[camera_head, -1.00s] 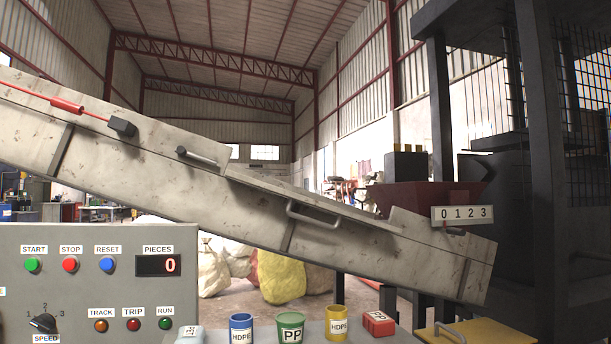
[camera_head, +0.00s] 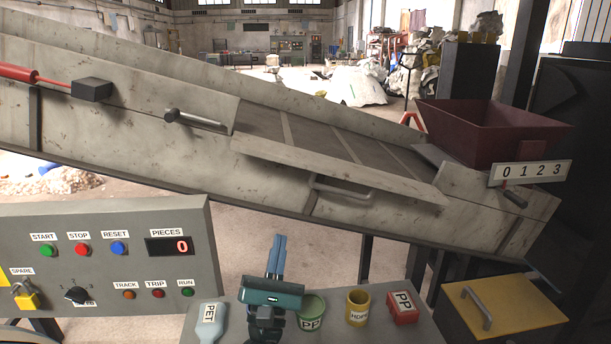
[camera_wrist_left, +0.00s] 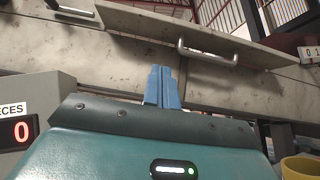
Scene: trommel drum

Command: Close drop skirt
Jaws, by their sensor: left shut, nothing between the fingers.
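The drop skirt (camera_head: 335,170) is a long grey plate on the side of the sloping conveyor. It leans outward and down, so the slatted belt (camera_head: 345,143) shows behind it. Its handle (camera_head: 342,188) is a grey bar under the plate's outer edge; the handle also shows in the left wrist view (camera_wrist_left: 207,54), with the plate (camera_wrist_left: 180,28) above it. My left gripper (camera_head: 280,238) is shut and empty, blue fingers pointing up, below and left of the handle and apart from it. In the left wrist view the fingers (camera_wrist_left: 162,70) are together. My right gripper is not in view.
A control panel (camera_head: 105,225) stands at the left. A bench holds a PET bottle (camera_head: 210,322), a green cup (camera_head: 311,311), a yellow cup (camera_head: 358,306) and a red block (camera_head: 402,308). A yellow lid (camera_head: 505,305), maroon hopper (camera_head: 490,130) and 0-3 scale (camera_head: 530,172) are right.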

